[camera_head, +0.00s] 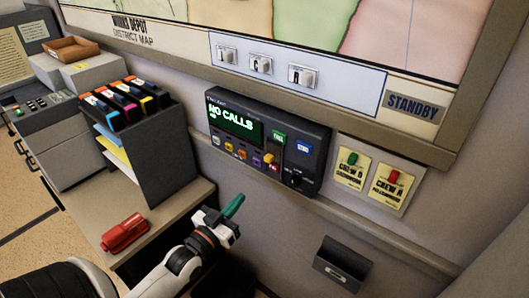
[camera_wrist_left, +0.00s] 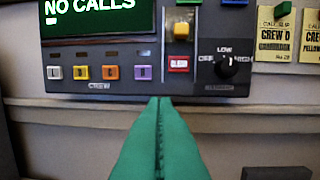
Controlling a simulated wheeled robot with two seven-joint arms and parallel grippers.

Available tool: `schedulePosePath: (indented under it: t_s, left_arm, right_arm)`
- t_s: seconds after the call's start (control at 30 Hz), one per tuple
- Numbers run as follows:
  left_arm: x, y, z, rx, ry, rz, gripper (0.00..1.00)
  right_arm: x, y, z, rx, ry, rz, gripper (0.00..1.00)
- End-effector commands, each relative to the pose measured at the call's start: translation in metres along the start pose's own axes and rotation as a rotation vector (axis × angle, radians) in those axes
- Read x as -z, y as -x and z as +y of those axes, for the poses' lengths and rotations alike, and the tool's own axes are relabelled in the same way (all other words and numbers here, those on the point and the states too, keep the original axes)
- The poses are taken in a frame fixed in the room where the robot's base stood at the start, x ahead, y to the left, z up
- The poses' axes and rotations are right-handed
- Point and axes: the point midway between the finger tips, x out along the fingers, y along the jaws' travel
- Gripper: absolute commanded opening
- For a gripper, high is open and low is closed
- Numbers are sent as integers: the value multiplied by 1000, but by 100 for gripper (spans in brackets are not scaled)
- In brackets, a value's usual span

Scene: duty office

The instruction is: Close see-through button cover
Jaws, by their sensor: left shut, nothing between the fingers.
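The dark call panel (camera_head: 266,140) is fixed to the wall below the map board, its green screen reading "NO CALLS". On it, a red button (camera_wrist_left: 178,65) sits below a yellow block (camera_wrist_left: 182,31) on a grey strip. I cannot clearly make out the see-through cover or its angle; the yellow block may be part of it. My left gripper (camera_head: 234,205) has green fingers, shut and empty, below and in front of the panel. In the left wrist view, its fingertips (camera_wrist_left: 160,99) appear just under the panel's lower edge, below and left of the red button.
A dial (camera_wrist_left: 228,67) is right of the red button, and several crew buttons (camera_wrist_left: 98,73) are left. Crew tags (camera_head: 372,176) hang at the right. A wall ledge (camera_head: 365,233) runs below the panel. A red stapler-like object (camera_head: 124,233) lies on the desk beside a binder rack (camera_head: 160,145).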

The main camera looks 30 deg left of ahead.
Motion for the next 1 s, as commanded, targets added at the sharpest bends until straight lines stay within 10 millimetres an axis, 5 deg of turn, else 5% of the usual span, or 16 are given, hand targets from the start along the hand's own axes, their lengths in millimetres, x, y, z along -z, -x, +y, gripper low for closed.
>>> schedulePosePath:
  t_s: [0.03,0.1,0.27,0.47,0.93,1.0]
  left_arm:
    - [-34,-1,-5,20,1,-66,0]
    - [-69,-1,-10,41,3,-139,0]
    - [-109,2,-17,67,6,-224,0]
    - [-119,-12,-19,71,8,-236,0]
    - [-140,-99,-25,70,7,-234,0]
    - [-121,-94,-25,70,8,-224,0]
  right_arm:
    - [0,3,0,0,0,0,36]
    - [0,4,0,0,0,0,36]
    - [-1,5,0,0,0,0,36]
    - [-1,12,0,0,0,0,36]
    - [-4,48,-1,0,0,0,36]
    - [-4,48,-1,0,0,0,36]
